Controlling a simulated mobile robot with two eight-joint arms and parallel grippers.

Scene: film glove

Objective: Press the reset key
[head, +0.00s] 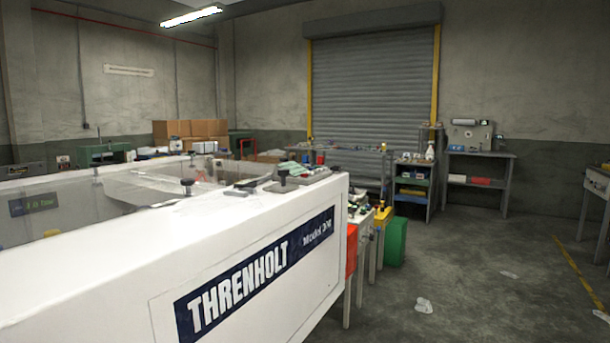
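A large white machine (255,285) with a blue "THRENHOLT" label (250,275) fills the lower left of the head view. A small green item (287,166) lies at the far right end of the top. I cannot pick out a reset key; the items on the machine are too small to tell. Neither of my grippers is in view.
Behind the machine's right end stand a red bin (351,250), a yellow stand (381,222) and a green bin (396,243). Shelves (413,185) and a workbench (480,165) line the back wall by a roller shutter (370,95). The floor at right is mostly open, with scraps (424,305).

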